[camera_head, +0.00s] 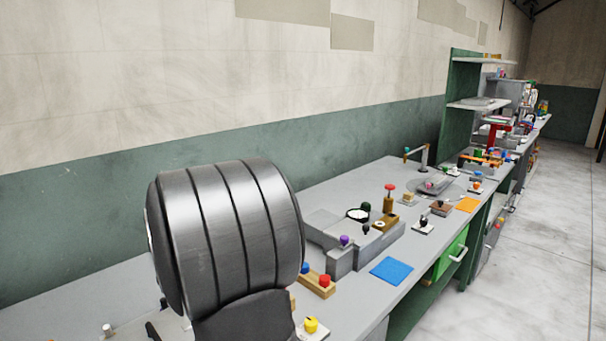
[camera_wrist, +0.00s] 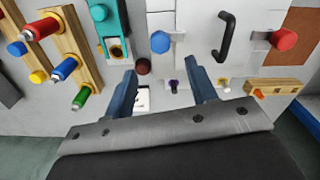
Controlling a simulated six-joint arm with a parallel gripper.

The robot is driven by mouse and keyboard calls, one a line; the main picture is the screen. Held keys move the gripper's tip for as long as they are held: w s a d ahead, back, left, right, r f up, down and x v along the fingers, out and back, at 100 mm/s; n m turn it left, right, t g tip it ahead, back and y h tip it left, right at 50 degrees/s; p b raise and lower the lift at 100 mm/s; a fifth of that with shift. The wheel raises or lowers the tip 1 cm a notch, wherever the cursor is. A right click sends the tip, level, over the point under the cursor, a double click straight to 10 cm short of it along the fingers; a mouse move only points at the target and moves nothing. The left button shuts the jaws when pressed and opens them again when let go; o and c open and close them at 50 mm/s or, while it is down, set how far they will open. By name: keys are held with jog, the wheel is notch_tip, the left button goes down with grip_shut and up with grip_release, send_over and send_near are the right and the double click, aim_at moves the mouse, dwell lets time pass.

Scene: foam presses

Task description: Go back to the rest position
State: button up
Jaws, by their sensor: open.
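My gripper (camera_wrist: 164,92) shows in the wrist view as two blue fingers spread apart, with nothing between them that it holds. It hangs above the grey worktop. Below and around the fingertips are a small white plate (camera_wrist: 143,101), a dark red round knob (camera_wrist: 143,66) and a blue knob (camera_wrist: 160,42). In the head view a large dark grey cylindrical part of my arm stands over the left part of the bench and hides what is behind it; the fingers do not show there.
The long grey workbench (camera_head: 420,172) carries several presses, knobs and blocks. A blue mat (camera_head: 392,271) and an orange mat (camera_head: 467,205) lie near its front edge. In the wrist view, wooden strips with coloured pegs (camera_wrist: 64,68) are at left and a black handle (camera_wrist: 226,38) at right.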

notch_tip(320, 180, down, 9)
jog(key=shift+r, duration=0.15)
jog(key=m, duration=1.2)
jog(key=shift+m, duration=2.6)
jog(key=n, duration=0.9)
